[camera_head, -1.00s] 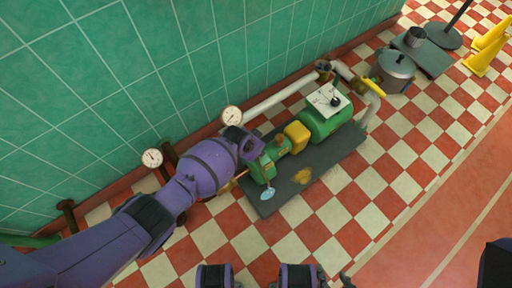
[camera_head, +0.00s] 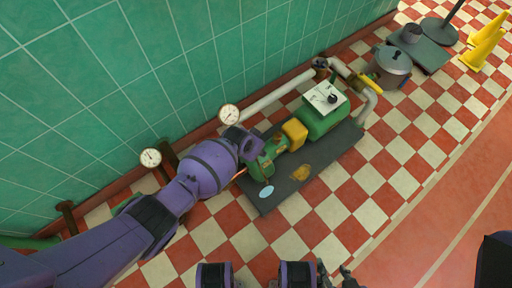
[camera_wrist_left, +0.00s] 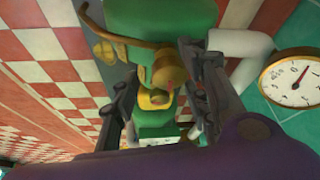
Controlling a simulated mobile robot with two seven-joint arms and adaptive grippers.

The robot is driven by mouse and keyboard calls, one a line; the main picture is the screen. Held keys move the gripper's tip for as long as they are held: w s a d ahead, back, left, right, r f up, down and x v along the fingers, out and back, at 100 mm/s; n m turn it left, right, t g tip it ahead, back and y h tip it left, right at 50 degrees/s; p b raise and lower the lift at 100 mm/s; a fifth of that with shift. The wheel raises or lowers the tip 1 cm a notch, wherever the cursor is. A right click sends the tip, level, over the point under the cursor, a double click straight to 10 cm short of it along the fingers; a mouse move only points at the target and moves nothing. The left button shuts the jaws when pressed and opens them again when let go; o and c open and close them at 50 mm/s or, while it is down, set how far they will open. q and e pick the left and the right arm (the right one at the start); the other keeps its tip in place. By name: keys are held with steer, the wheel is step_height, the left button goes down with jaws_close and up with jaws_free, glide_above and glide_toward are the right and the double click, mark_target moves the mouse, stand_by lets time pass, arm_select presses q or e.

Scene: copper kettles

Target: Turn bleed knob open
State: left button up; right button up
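My left arm reaches in from the left to the green pump set, and its gripper is mostly hidden behind the wrist in the head view. In the left wrist view the left gripper (camera_wrist_left: 158,98) is open, its dark fingers apart on either side of a small brass knob-like fitting (camera_wrist_left: 164,72). I cannot tell whether this fitting is the bleed knob or whether a finger touches it. The green pump (camera_head: 262,167) stands on a dark base plate (camera_head: 333,157). My right gripper (camera_head: 335,275) is at the bottom edge, its fingers apart and empty.
Gauges (camera_head: 229,114) (camera_head: 151,158) stand near the tiled wall (camera_head: 150,60). A yellow coupling guard (camera_head: 294,131) and green motor (camera_head: 322,121) are beside the pump. A metal pot (camera_head: 393,65) stands at upper right. The checkered floor in front is clear.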

arm_select(q)
steer(key=shift+a, duration=0.1)
steer(key=shift+r, duration=0.15)
steer(key=v, duration=1.1)
steer(key=shift+s+r, duration=0.15)
steer(key=shift+r, duration=0.15)
steer(key=shift+a, duration=0.1)
